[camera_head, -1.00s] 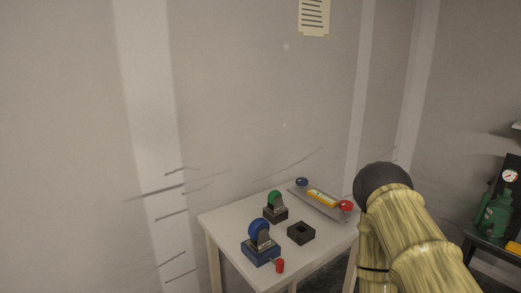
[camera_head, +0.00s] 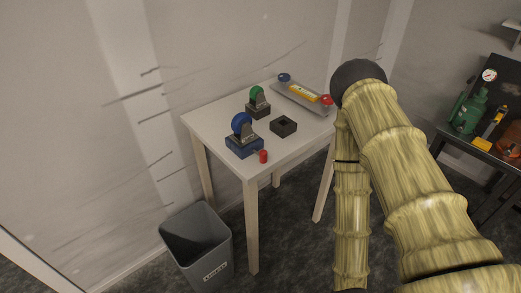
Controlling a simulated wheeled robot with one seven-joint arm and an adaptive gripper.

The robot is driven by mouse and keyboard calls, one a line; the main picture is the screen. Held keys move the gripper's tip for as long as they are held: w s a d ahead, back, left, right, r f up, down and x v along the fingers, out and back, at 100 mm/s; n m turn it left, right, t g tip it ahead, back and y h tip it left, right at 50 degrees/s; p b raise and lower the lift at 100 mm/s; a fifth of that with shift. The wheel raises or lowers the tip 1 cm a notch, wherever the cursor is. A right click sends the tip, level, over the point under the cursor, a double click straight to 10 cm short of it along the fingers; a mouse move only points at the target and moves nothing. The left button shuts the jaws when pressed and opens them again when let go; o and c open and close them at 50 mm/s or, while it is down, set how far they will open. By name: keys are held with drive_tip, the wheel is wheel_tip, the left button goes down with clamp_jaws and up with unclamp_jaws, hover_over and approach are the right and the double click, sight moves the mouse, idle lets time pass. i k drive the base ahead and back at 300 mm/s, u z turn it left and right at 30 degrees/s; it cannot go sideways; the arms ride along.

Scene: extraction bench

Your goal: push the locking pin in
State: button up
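A blue block (camera_head: 244,149) stands near the front edge of the white table, with a blue rounded piece (camera_head: 240,122) on a grey labelled part upright on top. A small red-knobbed piece (camera_head: 263,156), which looks like the locking pin, is at its right side; I cannot tell how far in it sits. Behind it a green rounded piece (camera_head: 256,93) stands on a dark block (camera_head: 258,110). An empty dark square socket block (camera_head: 283,126) is to the right. My arm shows at the right of the view; my gripper is not visible.
A grey bin (camera_head: 197,250) stands on the floor in front. A dark bench (camera_head: 475,150) at right holds a green jack (camera_head: 467,112).

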sight(263, 154)
drive_tip(key=z, duration=2.15)
drive_tip(key=k, duration=0.6)
drive_tip(key=u, duration=1.55)
